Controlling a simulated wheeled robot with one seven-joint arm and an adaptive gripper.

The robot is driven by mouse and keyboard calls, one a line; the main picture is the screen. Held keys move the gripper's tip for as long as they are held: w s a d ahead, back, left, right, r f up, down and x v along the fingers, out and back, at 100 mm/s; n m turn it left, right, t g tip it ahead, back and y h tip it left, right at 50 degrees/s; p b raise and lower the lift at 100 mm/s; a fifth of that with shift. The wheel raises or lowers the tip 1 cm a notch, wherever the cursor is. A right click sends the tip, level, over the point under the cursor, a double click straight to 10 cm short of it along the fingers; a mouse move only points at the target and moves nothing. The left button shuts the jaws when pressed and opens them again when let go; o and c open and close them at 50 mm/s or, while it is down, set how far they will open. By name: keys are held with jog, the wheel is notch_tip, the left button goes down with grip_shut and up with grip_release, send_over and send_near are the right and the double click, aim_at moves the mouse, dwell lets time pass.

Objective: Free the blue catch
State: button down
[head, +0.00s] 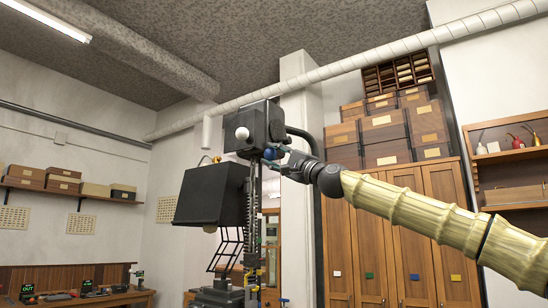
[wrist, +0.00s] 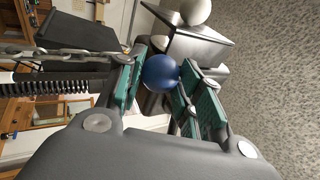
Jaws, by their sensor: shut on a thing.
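The blue catch shows as a round blue knob (wrist: 161,72) in the wrist view, between the green-padded fingers of my gripper (wrist: 160,82). My gripper is shut on this knob. In the head view the blue knob (head: 269,154) is small and partly hidden by my gripper (head: 276,158), which reaches in from the right. The knob sits at the front of the black caster machine (head: 242,128), just below its top housing. Whether the catch is still engaged cannot be told.
A white ball knob (head: 242,133) is on the machine's housing, close beside the blue one; it also shows in the wrist view (wrist: 196,10). A chain (wrist: 85,54) and spring (wrist: 50,84) run close to my fingers. A black box (head: 211,194) hangs left. Wooden cabinets (head: 400,235) stand behind.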

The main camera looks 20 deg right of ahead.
jog(key=shift+d+r, duration=0.1)
jog(key=shift+r, duration=0.05)
jog(key=c, duration=1.1)
grip_release()
jog(key=shift+w, duration=0.1)
jog(key=shift+o, duration=0.8)
jog(key=shift+w, duration=0.15)
jog(key=shift+s, duration=0.2)
jog(key=v, duration=1.2)
jog(key=shift+w, duration=0.1)
